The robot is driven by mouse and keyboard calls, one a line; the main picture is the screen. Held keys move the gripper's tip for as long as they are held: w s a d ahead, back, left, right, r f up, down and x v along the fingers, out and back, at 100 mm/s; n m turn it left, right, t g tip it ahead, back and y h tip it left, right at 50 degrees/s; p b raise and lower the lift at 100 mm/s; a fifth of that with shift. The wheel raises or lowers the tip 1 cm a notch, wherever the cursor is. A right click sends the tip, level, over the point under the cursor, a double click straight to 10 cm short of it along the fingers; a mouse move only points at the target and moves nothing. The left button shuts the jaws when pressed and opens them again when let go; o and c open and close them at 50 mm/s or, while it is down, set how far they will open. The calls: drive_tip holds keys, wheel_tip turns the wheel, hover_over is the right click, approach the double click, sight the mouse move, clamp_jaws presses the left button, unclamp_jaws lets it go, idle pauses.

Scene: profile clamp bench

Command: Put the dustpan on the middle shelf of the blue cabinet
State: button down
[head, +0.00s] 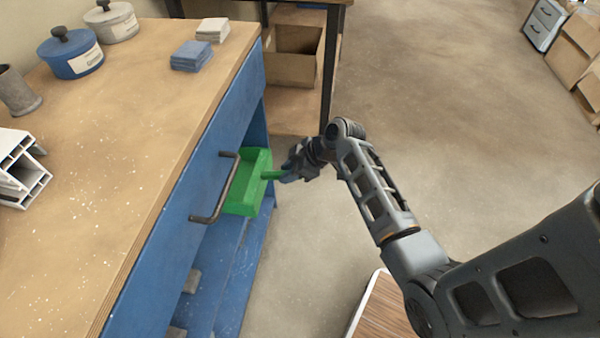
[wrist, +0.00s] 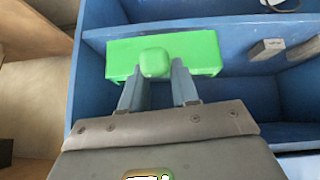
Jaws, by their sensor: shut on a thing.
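The green dustpan (head: 246,186) is at the open front of the blue cabinet (head: 236,262) under the bench, pan toward the cabinet. It also shows in the wrist view (wrist: 196,50), with its handle end facing the camera. My gripper (head: 285,175) is shut on the dustpan's handle, outside the cabinet front. In the wrist view my gripper (wrist: 157,75) has one finger on each side of the handle. The cabinet's blue shelves (wrist: 238,32) show behind and beside the pan. I cannot tell whether the pan touches a shelf.
A dark bar handle (head: 215,188) sticks out from the cabinet front close to the pan. Small grey blocks (wrist: 267,48) lie in the cabinet to the right. The bench top (head: 110,165) holds a blue pot (head: 72,58) and white profiles (head: 20,168).

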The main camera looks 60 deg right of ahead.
sight(271, 173)
drive_tip(key=w+f+b, duration=0.1)
drive_tip(key=w+a+b, duration=0.1)
drive_tip(key=w, duration=0.1)
drive_tip(key=w+f+b, duration=0.1)
drive_tip(key=w, duration=0.1)
drive_tip(key=shift+a+f, duration=0.35)
drive_tip(key=shift+a, duration=0.05)
drive_tip(key=shift+w+a+f+b, duration=0.2)
drive_tip(key=shift+w+f+b, duration=0.2)
drive_tip(key=shift+w, duration=0.1)
drive_tip(key=shift+w+a+f+b, duration=0.15)
drive_tip(key=shift+w+f+b, duration=0.15)
drive_tip(key=shift+w, duration=0.2)
drive_tip(key=shift+f, duration=0.1)
unclamp_jaws()
drive_tip(key=shift+s, duration=0.1)
